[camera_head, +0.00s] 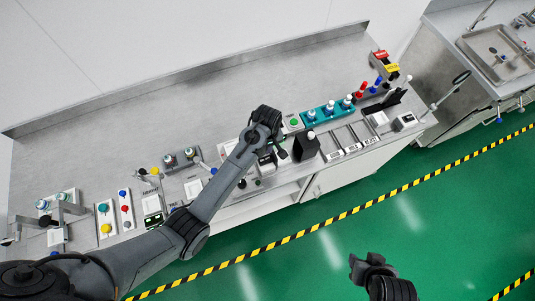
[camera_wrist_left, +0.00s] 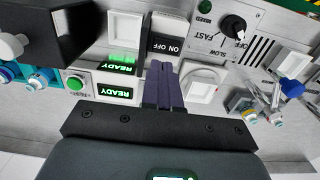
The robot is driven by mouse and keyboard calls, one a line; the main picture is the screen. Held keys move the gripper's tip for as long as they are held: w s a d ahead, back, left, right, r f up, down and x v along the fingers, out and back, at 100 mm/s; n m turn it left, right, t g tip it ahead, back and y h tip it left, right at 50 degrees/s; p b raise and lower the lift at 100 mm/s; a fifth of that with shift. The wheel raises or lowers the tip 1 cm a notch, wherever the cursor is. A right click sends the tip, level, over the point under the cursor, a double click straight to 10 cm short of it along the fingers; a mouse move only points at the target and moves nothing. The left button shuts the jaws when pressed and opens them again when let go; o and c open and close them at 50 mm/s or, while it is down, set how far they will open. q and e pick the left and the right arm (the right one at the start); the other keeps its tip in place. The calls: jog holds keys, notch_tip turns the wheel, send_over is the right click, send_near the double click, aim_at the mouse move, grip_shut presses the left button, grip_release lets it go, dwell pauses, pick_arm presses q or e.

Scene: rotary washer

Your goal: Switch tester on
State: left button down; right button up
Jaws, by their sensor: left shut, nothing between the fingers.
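In the left wrist view a black rocker switch (camera_wrist_left: 167,43) marked ON and OFF sits on a pale housing, its text upside down. Beside it is a lit green READY screen (camera_wrist_left: 120,62). A second READY screen (camera_wrist_left: 115,92) stands below, with a green button (camera_wrist_left: 75,83) next to it. I cannot tell which unit is the tester. My left gripper (camera_wrist_left: 163,72) is shut and empty, its fingertips just below the rocker in the picture; contact is unclear. In the head view my left wrist covers this spot. My right gripper (camera_head: 367,262) hangs over the floor; its jaws are unclear.
A dial panel (camera_wrist_left: 228,32) with a black knob marked SLOW and FAST is to the right of the switch. A black box (camera_head: 306,146) and a teal rack (camera_head: 326,112) with vials stand right of my left wrist. The green floor (camera_head: 420,225) is clear.

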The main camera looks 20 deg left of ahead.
aim_at(267, 158)
pick_arm(q)
notch_tip(267, 158, down, 7)
jog(key=shift+r, duration=0.2)
pick_arm(e)
jog(key=shift+a+r, duration=0.1)
jog(key=shift+r, duration=0.1)
pick_arm(q)
jog(key=shift+a, duration=0.1)
pick_arm(e)
jog(key=shift+r, duration=0.1)
